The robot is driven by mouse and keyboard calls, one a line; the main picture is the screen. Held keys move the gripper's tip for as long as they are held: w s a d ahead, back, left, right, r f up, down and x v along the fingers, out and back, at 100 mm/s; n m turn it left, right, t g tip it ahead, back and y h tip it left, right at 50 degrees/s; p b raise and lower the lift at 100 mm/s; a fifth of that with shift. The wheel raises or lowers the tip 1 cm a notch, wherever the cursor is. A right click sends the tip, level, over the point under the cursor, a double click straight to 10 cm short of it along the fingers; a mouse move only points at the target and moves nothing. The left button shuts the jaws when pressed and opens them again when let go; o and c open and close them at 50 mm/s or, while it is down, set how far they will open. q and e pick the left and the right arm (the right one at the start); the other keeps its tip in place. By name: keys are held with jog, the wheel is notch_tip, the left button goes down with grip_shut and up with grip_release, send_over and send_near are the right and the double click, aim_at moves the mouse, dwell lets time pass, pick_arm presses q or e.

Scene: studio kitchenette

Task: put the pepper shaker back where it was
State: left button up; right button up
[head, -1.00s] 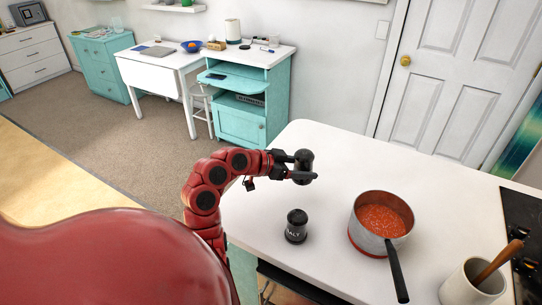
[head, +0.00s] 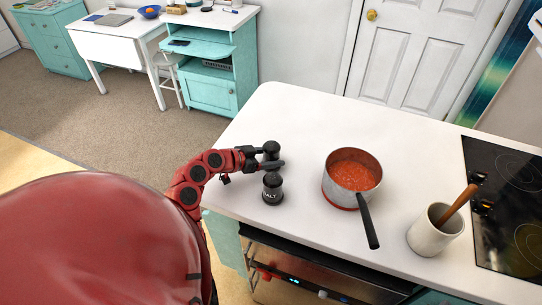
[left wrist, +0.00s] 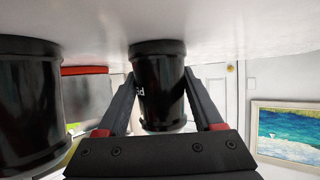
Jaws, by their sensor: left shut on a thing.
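The black pepper shaker (head: 270,149) is held in my left gripper (head: 274,164), just behind the salt shaker. In the left wrist view, which is upside down, the pepper shaker (left wrist: 160,100) stands between the two fingers (left wrist: 160,82), part of its label showing. Its base is at or very close to the white counter; I cannot tell if it touches. The black salt shaker (head: 272,190) stands upright on the counter in front; it also shows large at the left of the wrist view (left wrist: 28,105). The two shakers look apart there. My right gripper is not in view.
A pot of red sauce (head: 352,180) stands to the right on the counter (head: 300,125), its handle toward the front. A white crock (head: 434,232) with a wooden utensil and a black cooktop (head: 505,190) are farther right. The counter behind the shakers is clear.

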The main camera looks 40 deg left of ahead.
pick_arm(q)
jog(key=shift+f, duration=0.1)
jog(key=o, duration=1.5)
jog(key=shift+r, duration=0.2)
jog(key=b+v, duration=0.3)
jog(key=v, duration=0.7)
jog(key=shift+s+a+b, duration=0.2)
jog(key=shift+s+b, duration=0.1)
jog(key=shift+s+a+r, duration=0.15)
jog(key=shift+s+r, duration=0.2)
jog(key=shift+s, duration=0.2)
